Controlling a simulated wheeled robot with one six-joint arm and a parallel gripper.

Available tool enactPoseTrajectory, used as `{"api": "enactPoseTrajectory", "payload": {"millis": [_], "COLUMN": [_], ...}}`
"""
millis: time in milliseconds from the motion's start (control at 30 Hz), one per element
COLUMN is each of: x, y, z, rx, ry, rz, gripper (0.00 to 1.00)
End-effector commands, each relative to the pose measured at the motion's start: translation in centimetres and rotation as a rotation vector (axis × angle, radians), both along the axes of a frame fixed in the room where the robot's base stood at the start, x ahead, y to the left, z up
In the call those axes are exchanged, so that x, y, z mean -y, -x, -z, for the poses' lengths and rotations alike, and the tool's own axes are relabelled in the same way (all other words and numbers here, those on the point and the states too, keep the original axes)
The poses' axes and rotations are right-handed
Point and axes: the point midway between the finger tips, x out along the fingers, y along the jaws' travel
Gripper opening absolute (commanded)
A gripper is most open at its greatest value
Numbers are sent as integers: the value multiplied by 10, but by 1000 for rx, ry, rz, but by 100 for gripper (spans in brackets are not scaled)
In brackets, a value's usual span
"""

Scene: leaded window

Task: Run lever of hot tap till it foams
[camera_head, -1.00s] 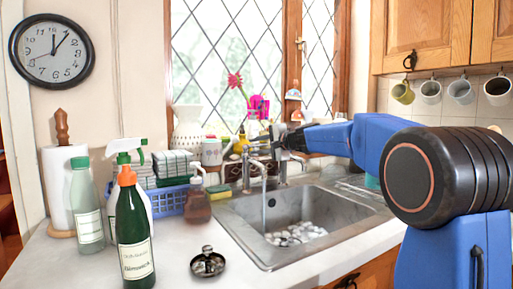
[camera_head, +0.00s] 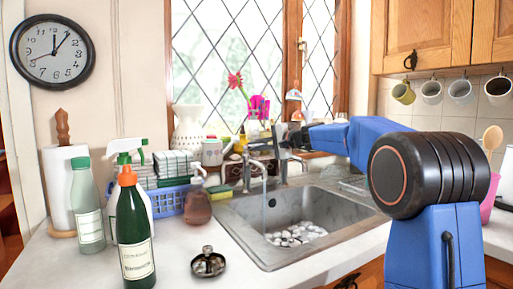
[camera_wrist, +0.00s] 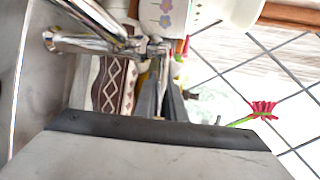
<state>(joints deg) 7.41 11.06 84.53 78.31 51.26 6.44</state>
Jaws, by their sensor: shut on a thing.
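The chrome tap (camera_head: 264,178) stands behind the sink (camera_head: 345,222), and a thin stream appears to fall from its spout. In the wrist view the chrome tap (camera_wrist: 98,28) lies at the upper left. My gripper (camera_head: 287,140) is just above and right of the spout. In the wrist view my gripper (camera_wrist: 165,80) is shut on the tap lever (camera_wrist: 158,48), whose small metal end shows at the fingertips. No hot or cold marking can be made out. A pale, lumpy patch (camera_head: 295,236) lies in the basin; I cannot tell whether it is foam.
A red flower (camera_wrist: 263,109) is near the window. A small dark dish (camera_head: 208,263) sits in front.

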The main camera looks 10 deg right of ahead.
Motion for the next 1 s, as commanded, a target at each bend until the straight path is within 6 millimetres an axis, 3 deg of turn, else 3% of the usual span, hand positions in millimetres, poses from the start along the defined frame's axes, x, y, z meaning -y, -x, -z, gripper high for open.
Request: {"api": "enactPoseTrajectory", "payload": {"millis": [433, 533, 1000], "x": [-1, -1, 8], "y": [-1, -1, 7], "z": [1, 1, -3], "rx": [-1, -1, 0], "ry": [0, 0, 0], "rz": [-40, -39, -38], "gripper": [0, 29, 29]}}
